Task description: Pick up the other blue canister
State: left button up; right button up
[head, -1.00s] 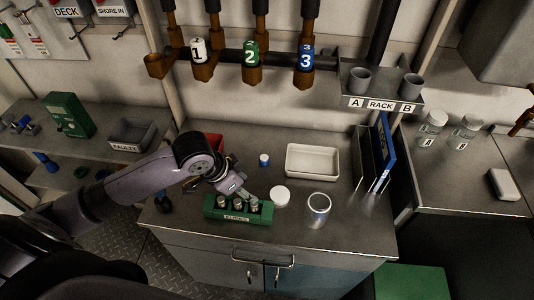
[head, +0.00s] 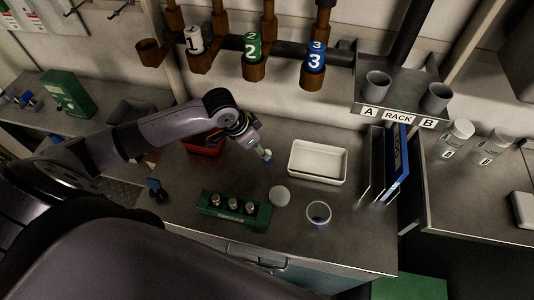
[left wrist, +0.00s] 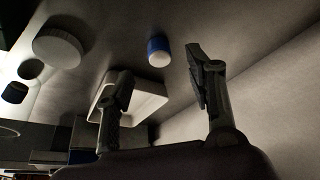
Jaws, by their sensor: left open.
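A small blue canister with a white end (head: 267,157) stands on the bench, left of the white tray, partly covered by my left gripper (head: 262,149) in the head view. In the left wrist view the canister (left wrist: 158,52) lies in the gap between the two spread fingers of my left gripper (left wrist: 165,75), apart from both. The left gripper is open and empty. A clear jar (head: 318,213) stands uncapped at the front of the bench, with something bluish inside that I cannot make out clearly. My right gripper is not in view.
A white tray (head: 317,178) lies right of the canister. A white lid (head: 279,196) and a green block holding several metal pieces (head: 208,210) are nearer the front. A red bin (head: 204,146) is behind my left arm. Blue binders (head: 398,163) stand at right.

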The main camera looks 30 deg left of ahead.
pick_arm(q)
jog(key=p+x, duration=0.1)
jog(key=x, duration=0.4)
jog(key=shift+d, duration=0.1)
jog(key=shift+w+f, duration=0.1)
jog(key=shift+f, duration=0.15)
jog(key=shift+c, duration=1.6)
jog(key=c, duration=0.6)
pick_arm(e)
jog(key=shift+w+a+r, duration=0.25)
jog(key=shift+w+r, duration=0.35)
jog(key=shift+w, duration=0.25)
pick_arm(q)
jog(key=shift+r, duration=0.1)
